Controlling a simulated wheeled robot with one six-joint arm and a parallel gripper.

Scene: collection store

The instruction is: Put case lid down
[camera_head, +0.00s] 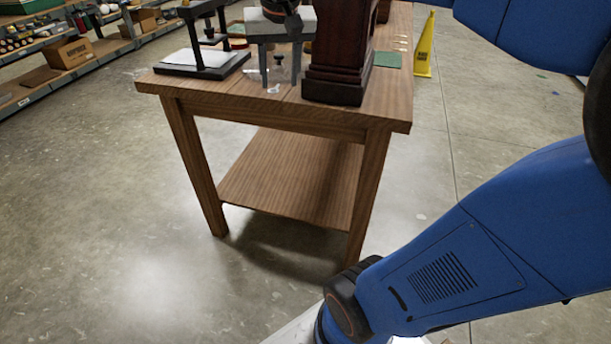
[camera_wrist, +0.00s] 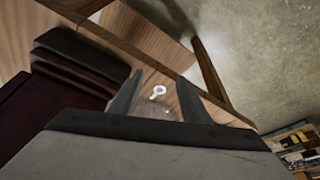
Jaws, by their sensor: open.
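My gripper (camera_head: 280,80) points down over the front of the wooden table (camera_head: 240,115), its two grey fingers apart. A small, clear, glass-like piece (camera_head: 273,91) shows on the tabletop below the fingers. In the wrist view a pale round knob or ring (camera_wrist: 158,90) and a clear rounded shape (camera_wrist: 154,108) lie between the fingers of my gripper (camera_wrist: 159,77). These may be the case lid, but I cannot tell for sure. A small dark stemmed shape (camera_head: 279,61) also shows between the fingers. No finger clearly touches anything.
A tall dark red-brown wooden case (camera_head: 338,45) stands just right of my gripper. A black stand with a white plate (camera_head: 200,57) is to the left. A green mat (camera_head: 388,60) lies behind. A yellow floor sign (camera_head: 424,45) and shelves (camera_head: 70,65) stand beyond.

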